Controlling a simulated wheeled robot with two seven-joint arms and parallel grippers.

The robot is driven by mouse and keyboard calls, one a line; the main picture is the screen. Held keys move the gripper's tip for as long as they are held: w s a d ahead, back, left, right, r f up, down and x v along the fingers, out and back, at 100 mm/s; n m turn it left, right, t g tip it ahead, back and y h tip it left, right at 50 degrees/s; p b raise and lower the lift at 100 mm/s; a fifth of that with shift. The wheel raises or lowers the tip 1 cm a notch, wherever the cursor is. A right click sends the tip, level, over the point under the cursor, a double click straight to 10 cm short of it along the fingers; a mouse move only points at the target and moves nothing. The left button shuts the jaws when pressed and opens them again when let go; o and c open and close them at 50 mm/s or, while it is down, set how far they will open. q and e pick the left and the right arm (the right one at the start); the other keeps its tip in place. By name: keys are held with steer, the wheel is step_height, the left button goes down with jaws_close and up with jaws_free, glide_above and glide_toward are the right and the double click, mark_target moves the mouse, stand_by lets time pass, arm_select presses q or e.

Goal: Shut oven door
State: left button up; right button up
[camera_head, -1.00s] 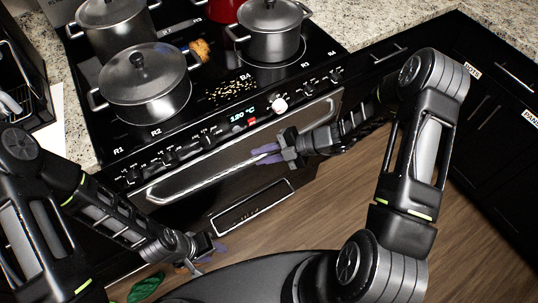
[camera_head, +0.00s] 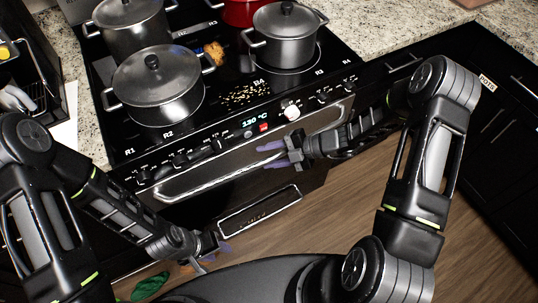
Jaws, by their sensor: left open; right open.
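The oven door (camera_head: 240,172) is a dark panel with a long silver handle bar (camera_head: 205,183), below the control panel of the stove. It stands upright, close under the panel; I cannot tell whether a small gap remains at its top. My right gripper (camera_head: 272,155) is open, its purple fingers in front of the door by the handle. I cannot tell whether they touch it. My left gripper (camera_head: 215,252) is open, low down at the left, near the floor and apart from the door; its fingers are partly hidden.
Grey lidded pots (camera_head: 158,85) and a red pot (camera_head: 250,10) stand on the cooktop, with scattered grains (camera_head: 245,95) and a brown food piece (camera_head: 214,51). A drawer front (camera_head: 260,212) lies below the door. A green item (camera_head: 149,286) is on the wooden floor (camera_head: 345,215).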

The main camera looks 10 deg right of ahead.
steer(key=v, duration=0.8)
steer(key=shift+b, duration=0.3)
steer(key=shift+a+f, duration=0.1)
